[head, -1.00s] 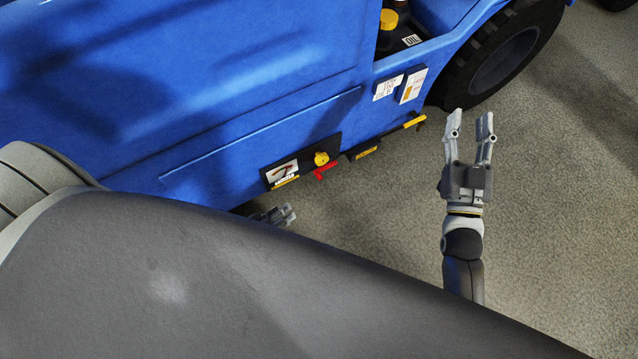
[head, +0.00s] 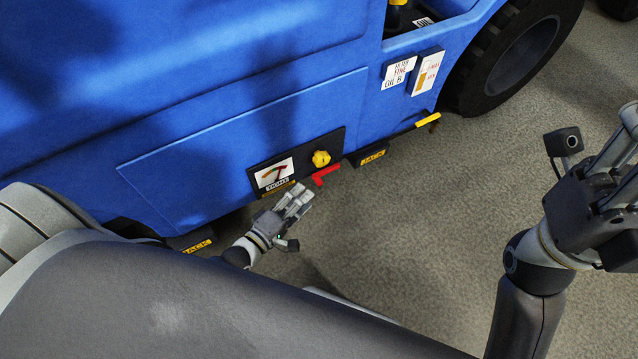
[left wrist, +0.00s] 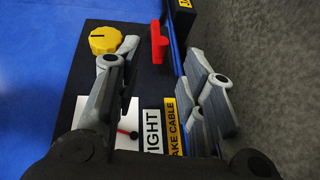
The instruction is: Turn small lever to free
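The small red lever (head: 325,175) sits at the lower edge of a black panel (head: 337,141) on the blue vehicle, below a yellow knob (head: 321,158). In the left wrist view the red lever (left wrist: 157,43) stands beyond the gap between my fingertips, and the yellow knob (left wrist: 105,40) is at upper left. My left gripper (head: 302,196) is just below and left of the lever. It is open and empty, with its fingers (left wrist: 163,62) apart and no visible contact with the lever. My right gripper (head: 625,145) is open and empty at the right edge, partly cut off.
A gauge plate (head: 274,175) marked "TIGHT" is left of the knob. A black block marked "JACK" (head: 372,156) and a yellow handle (head: 428,120) project to the right. A black tyre (head: 515,60) stands farther right. The grey floor (head: 420,240) between my arms is clear.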

